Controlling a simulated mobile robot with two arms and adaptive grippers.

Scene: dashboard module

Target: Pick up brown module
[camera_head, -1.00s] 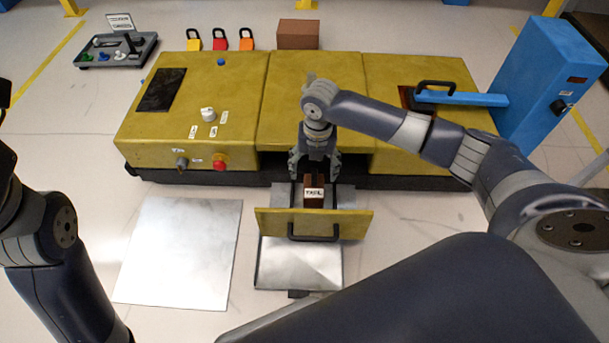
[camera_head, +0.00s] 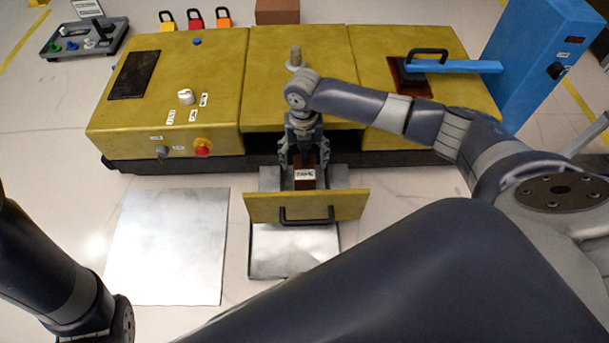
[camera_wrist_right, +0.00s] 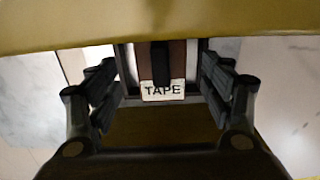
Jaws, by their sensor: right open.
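The brown module (camera_head: 306,172) stands in the pulled-out drawer of the yellow console, with a white label reading TAPE on its front. In the right wrist view the brown module (camera_wrist_right: 153,62) shows between the fingers with a dark strip down its middle. My right gripper (camera_head: 304,160) is open and points down at the drawer, its fingers on either side of the module. In the wrist view the right gripper (camera_wrist_right: 160,85) has gaps to the module on both sides. My left arm is at the lower left; its gripper is out of view.
The drawer front (camera_head: 355,206) with its black handle stands out from the yellow console (camera_head: 180,75). Metal plates lie on the floor, one at the left (camera_head: 165,245). A blue cabinet (camera_head: 540,60) with an arm stands right. A brown box (camera_head: 277,11) and coloured padlocks are behind.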

